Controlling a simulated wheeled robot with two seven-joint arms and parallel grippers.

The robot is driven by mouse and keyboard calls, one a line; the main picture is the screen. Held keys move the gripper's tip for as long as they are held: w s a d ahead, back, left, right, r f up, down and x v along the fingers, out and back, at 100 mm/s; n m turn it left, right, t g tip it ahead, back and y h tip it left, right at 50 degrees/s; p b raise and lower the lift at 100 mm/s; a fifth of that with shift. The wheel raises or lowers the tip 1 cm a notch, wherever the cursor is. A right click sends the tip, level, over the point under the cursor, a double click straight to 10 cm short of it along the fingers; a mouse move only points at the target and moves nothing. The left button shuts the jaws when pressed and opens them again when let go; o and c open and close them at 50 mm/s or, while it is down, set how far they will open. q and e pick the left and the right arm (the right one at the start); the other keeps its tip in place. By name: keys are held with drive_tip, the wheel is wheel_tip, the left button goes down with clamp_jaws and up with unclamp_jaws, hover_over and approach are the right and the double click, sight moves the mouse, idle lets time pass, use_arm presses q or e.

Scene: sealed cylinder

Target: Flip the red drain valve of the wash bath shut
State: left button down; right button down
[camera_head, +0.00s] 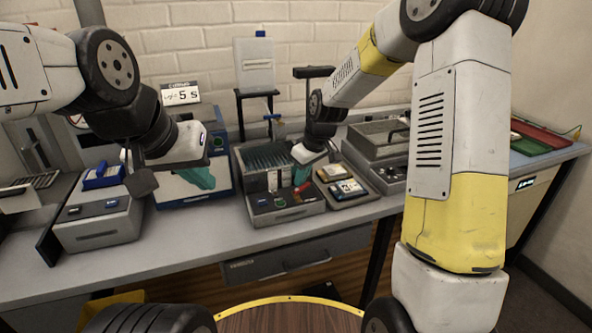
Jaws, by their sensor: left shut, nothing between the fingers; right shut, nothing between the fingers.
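The wash bath (290,213) is the grey unit in the middle of the bench, with a dark ribbed rack in its open top. Its red drain valve (302,188) is a small red lever on the front panel, slanting up to the right. My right gripper (300,177) is shut and empty, with teal fingers pointing down just above the red valve. I cannot tell whether they touch. My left gripper (205,182) is shut and empty, in front of the blue-and-white machine left of the bath.
A green button (279,204) sits beside the valve. A tray with small boxes (342,188) stands right of the bath, with a grey lidded unit (378,143) behind it. A grey device with a blue top (98,215) stands at left. A tap (272,117) hangs above the bath.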

drive_tip(key=m, duration=0.1)
drive_tip(key=d+m, duration=0.1)
drive_tip(key=m, duration=0.1)
drive_tip(key=shift+s+t+h, duration=0.3)
drive_tip(key=shift+h, duration=0.1)
drive_tip(key=shift+w+d, duration=0.25)
drive_tip(key=shift+d, duration=0.5)
drive_tip(key=v, duration=1)
drive_tip(key=shift+s+a, duration=0.1)
drive_tip(key=shift+s, duration=0.1)
